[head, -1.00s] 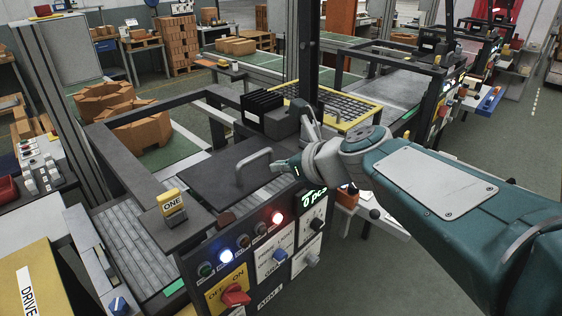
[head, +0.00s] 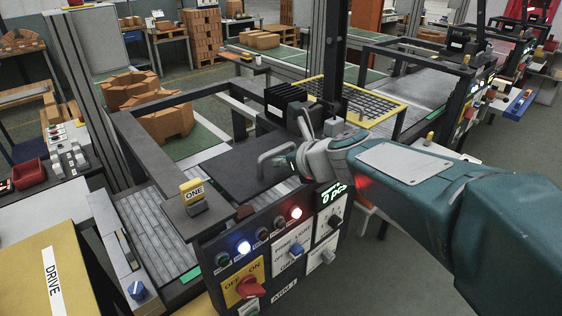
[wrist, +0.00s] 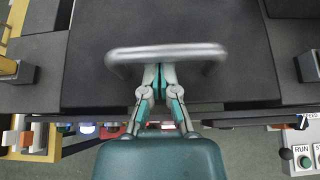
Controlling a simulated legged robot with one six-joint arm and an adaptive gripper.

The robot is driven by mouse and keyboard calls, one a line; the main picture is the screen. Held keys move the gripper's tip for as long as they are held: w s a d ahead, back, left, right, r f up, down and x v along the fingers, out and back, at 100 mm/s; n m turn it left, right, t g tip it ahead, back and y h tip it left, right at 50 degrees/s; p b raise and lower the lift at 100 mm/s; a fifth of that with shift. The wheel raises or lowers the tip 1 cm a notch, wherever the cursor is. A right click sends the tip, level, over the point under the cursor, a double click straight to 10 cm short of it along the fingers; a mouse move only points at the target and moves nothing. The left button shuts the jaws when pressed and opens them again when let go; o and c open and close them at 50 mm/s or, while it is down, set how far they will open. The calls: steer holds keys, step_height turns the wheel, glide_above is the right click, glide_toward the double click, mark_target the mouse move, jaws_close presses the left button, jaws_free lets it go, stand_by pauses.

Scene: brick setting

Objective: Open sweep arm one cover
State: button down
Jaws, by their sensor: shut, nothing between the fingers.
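The dark cover (head: 232,172) of the station marked by the yellow ONE sign (head: 194,192) lies flat in its frame. Its grey bar handle (head: 275,152) stands up near the cover's right edge. My gripper (head: 287,163) is shut and empty, right beside the handle. In the wrist view the cover (wrist: 110,25) fills the upper middle and the handle (wrist: 190,51) crosses it. There the shut fingertips of my gripper (wrist: 159,70) meet the near edge of the handle bar; I cannot tell whether they touch it.
A control panel (head: 290,240) with lit lamps and a red switch (head: 250,287) faces the front below the cover. A dark frame bar (head: 150,160) runs along the left. A black finned block (head: 290,100) and a dark post (head: 333,50) stand behind the handle.

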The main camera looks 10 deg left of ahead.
steer(key=shift+r, duration=0.4)
